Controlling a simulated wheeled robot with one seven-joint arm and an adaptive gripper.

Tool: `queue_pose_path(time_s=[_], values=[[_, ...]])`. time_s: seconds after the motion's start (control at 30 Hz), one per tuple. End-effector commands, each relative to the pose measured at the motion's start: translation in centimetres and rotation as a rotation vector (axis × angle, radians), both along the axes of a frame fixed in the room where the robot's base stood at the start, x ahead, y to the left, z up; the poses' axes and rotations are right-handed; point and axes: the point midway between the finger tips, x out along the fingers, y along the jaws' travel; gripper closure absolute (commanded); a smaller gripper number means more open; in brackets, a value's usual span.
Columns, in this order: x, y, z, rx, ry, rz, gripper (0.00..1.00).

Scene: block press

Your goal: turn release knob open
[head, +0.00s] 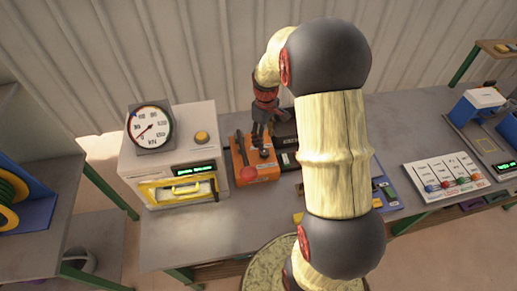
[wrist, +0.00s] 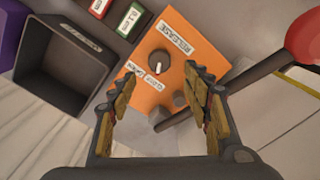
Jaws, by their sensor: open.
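The release knob (wrist: 159,63) is a dark round knob with a white pointer line, on an orange box (wrist: 170,35) labelled RELEASE, with a smaller label reading CLOSED and a second word at its lower edge. The orange box also shows in the head view (head: 262,175), left of my arm. My gripper (wrist: 157,85) is open and empty, its two yellow-padded fingers apart on either side below the knob in the wrist view. In the head view my gripper (head: 262,138) is above the orange box, and its fingertips partly hide the knob area.
A lever with a red ball (wrist: 304,42) lies close to the right finger; the ball also shows in the head view (head: 248,174). A dark open bin (wrist: 62,62) and green and red labelled tiles are beside the box. A white press machine (head: 170,150) with a gauge stands left.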

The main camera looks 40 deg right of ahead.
Motion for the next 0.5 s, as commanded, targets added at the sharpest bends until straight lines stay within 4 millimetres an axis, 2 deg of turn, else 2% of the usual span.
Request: queue_pose_path(time_s=[0.27,0.5], values=[[0.0,0.0,-0.9,-0.001,-0.001,0.064,0.51],[-0.1,0.1,-4.5,0.001,0.001,0.063,0.51]])
